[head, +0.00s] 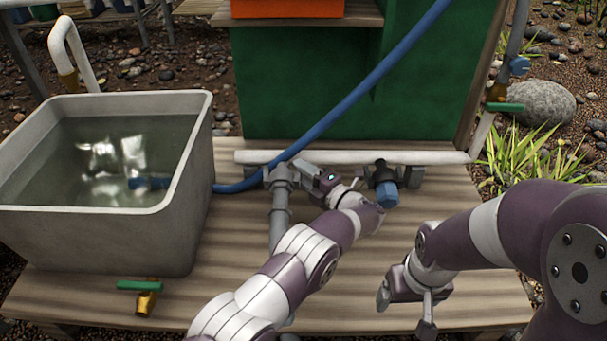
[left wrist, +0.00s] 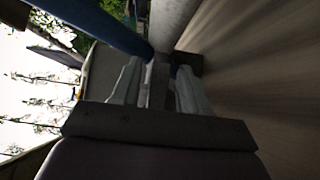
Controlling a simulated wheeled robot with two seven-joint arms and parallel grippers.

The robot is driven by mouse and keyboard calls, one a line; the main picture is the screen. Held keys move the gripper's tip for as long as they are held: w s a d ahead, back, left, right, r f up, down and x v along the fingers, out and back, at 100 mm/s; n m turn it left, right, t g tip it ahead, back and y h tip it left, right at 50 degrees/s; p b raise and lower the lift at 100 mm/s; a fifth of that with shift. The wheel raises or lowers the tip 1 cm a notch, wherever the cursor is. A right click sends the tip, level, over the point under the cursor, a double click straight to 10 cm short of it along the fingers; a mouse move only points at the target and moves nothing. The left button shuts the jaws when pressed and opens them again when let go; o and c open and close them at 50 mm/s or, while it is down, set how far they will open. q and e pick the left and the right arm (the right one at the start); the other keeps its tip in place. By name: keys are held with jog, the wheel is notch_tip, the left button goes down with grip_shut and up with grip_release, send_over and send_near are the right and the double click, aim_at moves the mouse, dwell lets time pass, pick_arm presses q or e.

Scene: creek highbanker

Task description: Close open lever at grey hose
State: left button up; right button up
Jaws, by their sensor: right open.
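My left gripper (head: 302,173) is at the right side of this fitting. In the left wrist view, its two fingers (left wrist: 157,88) stand on either side of a narrow grey part (left wrist: 158,75), probably the lever. Whether they press on it cannot be told, and the lever's angle is hidden by the gripper in the head view. My right gripper (head: 405,310) is open and empty above the planks at the right.
A grey water tub (head: 180,215) stands at the left. The white pipe (head: 410,157) runs along the green box (head: 300,95). A dark valve with a blue end (head: 387,193) sits right of my left gripper. Green-handled valves are at the tub's front (head: 140,286) and far right (head: 505,107).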

pick_arm(q)
jog(key=shift+o, duration=0.8)
jog(key=r+p, duration=0.2)
jog(key=r, duration=0.1)
jog(key=r+p, duration=0.1)
jog(key=shift+d+r, duration=0.25)
jog(key=shift+r, duration=0.1)
jog(key=o, duration=0.4)
jog(key=s+d+r, duration=0.2)
jog(key=d, duration=0.1)
jog(key=s+d+r, duration=0.1)
jog(key=d, duration=0.1)
jog(key=shift+b, duration=0.35)
jog(key=s+d+r, duration=0.1)
jog(key=s+d+r+b, duration=0.1)
jog(key=d+r, duration=0.1)
jog(key=d, duration=0.1)
jog(key=shift+s+d+r, duration=0.1)
jog(key=shift+s, duration=0.3)
jog(key=c, duration=0.6)
jog(key=shift+o, duration=0.2)
jog(key=shift+s+d+r, duration=0.15)
jog(key=shift+d, duration=0.1)
